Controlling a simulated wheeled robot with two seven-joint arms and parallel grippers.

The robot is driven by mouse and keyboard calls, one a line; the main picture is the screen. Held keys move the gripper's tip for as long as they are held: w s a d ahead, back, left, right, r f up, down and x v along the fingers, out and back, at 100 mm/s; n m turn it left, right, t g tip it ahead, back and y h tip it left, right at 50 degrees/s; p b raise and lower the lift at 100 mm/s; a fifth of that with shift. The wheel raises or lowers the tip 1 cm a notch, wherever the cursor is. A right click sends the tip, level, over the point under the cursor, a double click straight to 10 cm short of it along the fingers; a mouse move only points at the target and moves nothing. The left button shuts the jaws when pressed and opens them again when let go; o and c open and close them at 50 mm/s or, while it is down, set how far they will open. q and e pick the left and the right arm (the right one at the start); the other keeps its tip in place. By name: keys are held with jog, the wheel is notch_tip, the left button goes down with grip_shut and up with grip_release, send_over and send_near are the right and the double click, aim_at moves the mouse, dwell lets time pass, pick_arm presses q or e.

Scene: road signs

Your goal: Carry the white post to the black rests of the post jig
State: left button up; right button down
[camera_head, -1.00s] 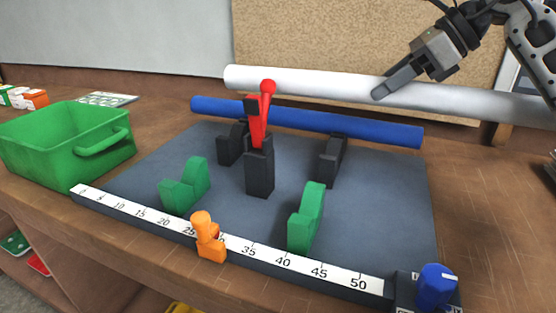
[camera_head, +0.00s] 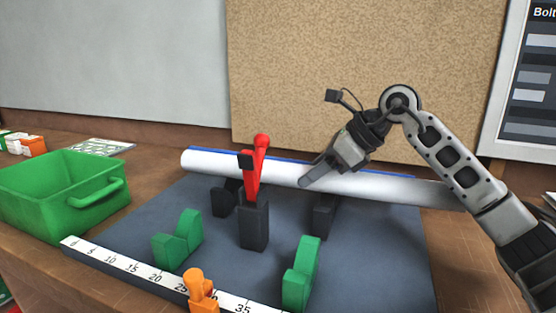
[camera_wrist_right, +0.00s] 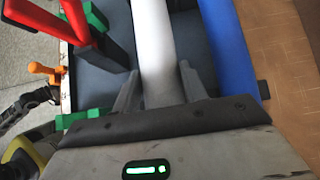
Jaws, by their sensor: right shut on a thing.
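The white post (camera_head: 240,172) is held roughly level across the back of the jig base (camera_head: 385,250). My left gripper is not seen in the head view.
A blue tube (camera_wrist_right: 232,50) lies just behind the post. A red-handled clamp (camera_head: 254,175) stands in front of it, between the rests. Green supports (camera_head: 178,240), an orange stop (camera_head: 201,290) and a ruler (camera_head: 120,267) are nearer. A green bin (camera_head: 60,200) stands left.

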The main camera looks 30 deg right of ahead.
aim_at(278, 162)
jog(key=w+a+p, duration=0.1)
jog(key=w+a, duration=0.1)
jog(key=w+a+p, duration=0.1)
jog(key=w+a, duration=0.2)
jog(key=shift+w+r+p, duration=0.1)
jog(key=shift+w+p, duration=0.2)
notch_tip(278, 162, down, 4)
jog(key=b, duration=0.3)
jog(key=shift+r, duration=0.2)
jog(key=c, duration=0.8)
grip_release()
jog(key=shift+d+f, duration=0.1)
jog(key=shift+s+d+r, duration=0.1)
jog(key=shift+s+r, duration=0.05)
jog(key=shift+r, duration=0.05)
jog(key=b+v, duration=0.1)
jog(key=v, duration=1)
jog(key=shift+s, duration=0.1)
jog(key=shift+s+d+r, duration=0.1)
jog(key=shift+s+r, duration=0.05)
jog(key=shift+r, duration=0.05)
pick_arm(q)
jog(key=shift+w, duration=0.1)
